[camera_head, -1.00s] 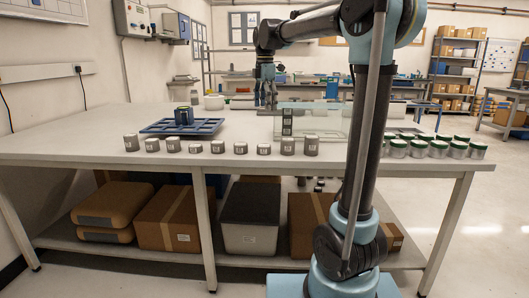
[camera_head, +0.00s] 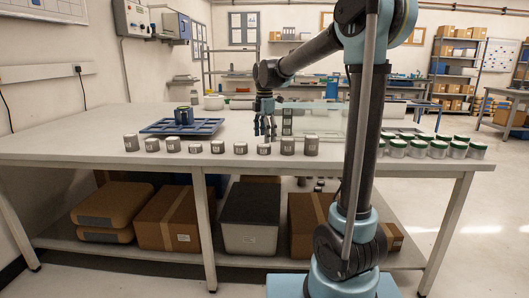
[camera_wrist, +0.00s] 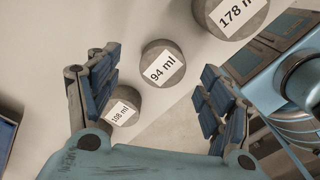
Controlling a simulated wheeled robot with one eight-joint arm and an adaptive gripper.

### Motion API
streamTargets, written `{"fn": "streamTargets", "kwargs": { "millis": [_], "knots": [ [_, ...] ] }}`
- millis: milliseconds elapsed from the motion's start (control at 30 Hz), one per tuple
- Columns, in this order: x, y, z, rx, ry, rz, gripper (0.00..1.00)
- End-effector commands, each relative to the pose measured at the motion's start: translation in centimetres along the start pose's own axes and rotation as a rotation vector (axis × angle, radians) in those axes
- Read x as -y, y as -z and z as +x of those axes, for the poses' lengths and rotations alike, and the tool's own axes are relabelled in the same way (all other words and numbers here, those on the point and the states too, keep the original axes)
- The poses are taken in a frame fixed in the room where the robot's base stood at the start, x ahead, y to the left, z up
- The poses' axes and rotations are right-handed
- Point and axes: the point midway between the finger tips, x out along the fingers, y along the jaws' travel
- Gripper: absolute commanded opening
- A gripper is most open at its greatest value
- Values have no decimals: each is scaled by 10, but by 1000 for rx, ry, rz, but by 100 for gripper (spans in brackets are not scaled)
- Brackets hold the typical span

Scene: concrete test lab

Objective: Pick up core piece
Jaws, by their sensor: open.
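Several grey cylindrical core pieces with white labels stand upright in a row along the table's front edge, among them one (camera_head: 264,149) just below my gripper. My gripper (camera_head: 265,134) points down, open and empty, above the right part of the row. In the wrist view my gripper's blue-padded fingers (camera_wrist: 162,88) stand wide apart. A core labelled "94 ml" (camera_wrist: 163,64) shows in the gap between them. A core labelled "108 ml" (camera_wrist: 121,105) sits close to the left finger. A core labelled "178 ml" (camera_wrist: 240,13) is cut off at the top.
A blue tray (camera_head: 155,128) holding a dark blue-edged object (camera_head: 183,115) lies on the left of the table. A clear box (camera_head: 320,124) stands behind the row. Several green-lidded jars (camera_head: 420,148) stand at right. The table (camera_head: 70,130) is clear at far left.

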Motion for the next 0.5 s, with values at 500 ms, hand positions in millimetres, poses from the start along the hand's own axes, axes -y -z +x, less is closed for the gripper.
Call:
{"fn": "streamTargets", "kwargs": {
  "millis": [500],
  "knots": [
    [4,5,44,0,0,0,73]
  ]
}}
